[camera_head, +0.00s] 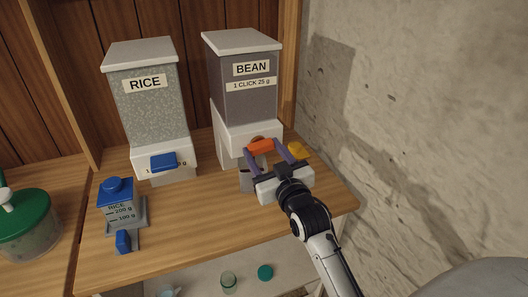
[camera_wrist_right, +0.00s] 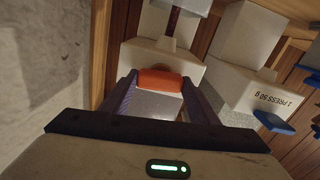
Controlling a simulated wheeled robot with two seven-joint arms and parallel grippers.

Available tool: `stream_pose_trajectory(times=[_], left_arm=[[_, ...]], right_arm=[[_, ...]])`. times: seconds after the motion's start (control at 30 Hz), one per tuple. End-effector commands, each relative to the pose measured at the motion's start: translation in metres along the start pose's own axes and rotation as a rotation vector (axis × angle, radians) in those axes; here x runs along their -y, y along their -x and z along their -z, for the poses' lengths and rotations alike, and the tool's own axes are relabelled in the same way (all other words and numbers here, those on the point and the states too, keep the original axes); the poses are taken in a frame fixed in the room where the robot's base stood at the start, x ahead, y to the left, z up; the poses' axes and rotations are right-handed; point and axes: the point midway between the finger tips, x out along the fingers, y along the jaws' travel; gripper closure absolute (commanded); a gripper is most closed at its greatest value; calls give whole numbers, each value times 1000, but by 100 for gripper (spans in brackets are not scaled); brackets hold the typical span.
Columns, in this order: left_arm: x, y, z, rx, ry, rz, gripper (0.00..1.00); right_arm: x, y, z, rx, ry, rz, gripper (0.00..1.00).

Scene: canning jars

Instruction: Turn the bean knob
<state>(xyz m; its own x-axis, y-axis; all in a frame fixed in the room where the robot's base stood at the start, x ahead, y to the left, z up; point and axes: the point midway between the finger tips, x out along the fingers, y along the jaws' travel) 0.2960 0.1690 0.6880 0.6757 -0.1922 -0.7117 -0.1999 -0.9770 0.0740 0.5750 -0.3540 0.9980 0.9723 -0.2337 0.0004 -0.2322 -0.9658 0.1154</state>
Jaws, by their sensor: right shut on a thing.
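The bean dispenser (camera_head: 248,92) stands at the back right of the wooden shelf, with a grey see-through bin, a white base and a label reading BEAN, 1 CLICK 25 g. Its orange knob (camera_head: 260,146) is on the front of the base. My right gripper (camera_head: 264,151) is shut on the knob, one purple finger on each side. In the right wrist view the orange knob (camera_wrist_right: 160,80) sits between the fingers, its long side running across the picture. A greyish container under the knob is partly hidden by my gripper. My left gripper is not in view.
The rice dispenser (camera_head: 148,95) with a blue press tab (camera_head: 163,162) stands left of the bean one. A blue-lidded rice container (camera_head: 119,206) is at the front left.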

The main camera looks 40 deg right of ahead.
Motion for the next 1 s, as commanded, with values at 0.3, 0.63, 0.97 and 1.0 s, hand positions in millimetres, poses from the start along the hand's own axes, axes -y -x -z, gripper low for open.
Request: stream_pose_trajectory(times=[0.3, 0.63, 0.97, 1.0], left_arm=[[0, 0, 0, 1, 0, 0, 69], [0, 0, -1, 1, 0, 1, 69], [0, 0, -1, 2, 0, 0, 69], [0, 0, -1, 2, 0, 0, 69]], right_arm=[[0, 0, -1, 3, -102, 0, 68], [0, 0, -1, 3, -118, 1, 68], [0, 0, -1, 3, -116, 1, 27], [0, 0, -1, 2, -116, 1, 27]])
